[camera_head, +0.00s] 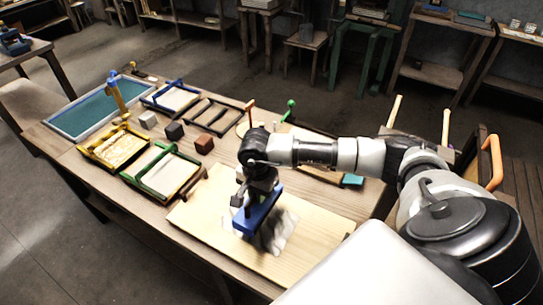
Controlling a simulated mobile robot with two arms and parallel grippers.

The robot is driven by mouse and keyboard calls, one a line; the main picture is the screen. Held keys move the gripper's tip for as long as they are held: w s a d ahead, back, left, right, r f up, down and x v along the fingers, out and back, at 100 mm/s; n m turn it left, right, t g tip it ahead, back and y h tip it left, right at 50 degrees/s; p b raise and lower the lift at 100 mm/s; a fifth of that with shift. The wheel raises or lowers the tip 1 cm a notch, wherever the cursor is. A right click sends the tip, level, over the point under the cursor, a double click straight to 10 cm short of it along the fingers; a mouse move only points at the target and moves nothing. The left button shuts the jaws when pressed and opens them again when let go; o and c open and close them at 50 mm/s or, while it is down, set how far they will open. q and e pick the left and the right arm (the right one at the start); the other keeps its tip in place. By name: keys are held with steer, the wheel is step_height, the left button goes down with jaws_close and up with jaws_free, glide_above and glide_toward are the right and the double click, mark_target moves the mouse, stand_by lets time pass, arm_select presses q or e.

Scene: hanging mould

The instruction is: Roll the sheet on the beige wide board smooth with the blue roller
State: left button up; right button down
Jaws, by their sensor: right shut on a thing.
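The beige wide board (317,239) lies on the front right part of the wooden table. A whitish-grey sheet (286,226) lies on it, partly hidden under my right gripper and the blue tool; its surface looks uneven and partly dark. My right gripper (256,192) is shut on the blue roller (258,212) from above. The roller is over the left part of the sheet; I cannot tell whether it touches it. My left gripper is not in view.
Framed moulds, one with a yellow frame (115,148) and one with a green bar (162,172), lie left of the board. Small blocks, one black (174,130) and one reddish-brown (204,144), sit behind them. A teal-filled tray (90,108) is at far left.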

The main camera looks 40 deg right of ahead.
steer(key=w+a+f+b, duration=0.1)
steer(key=w+b, duration=0.1)
steer(key=w+a+f+b, duration=0.1)
steer(key=w+f+b, duration=0.1)
steer(key=w, duration=0.1)
steer(key=w+a+f+b, duration=0.1)
steer(key=w+b, duration=0.1)
steer(key=w, duration=0.1)
steer(key=shift+f, duration=0.2)
steer(key=shift+a+f, duration=0.1)
steer(key=shift+f+b, duration=0.75)
steer(key=shift+b, duration=0.25)
stand_by(0.7)
steer(key=shift+s, duration=0.1)
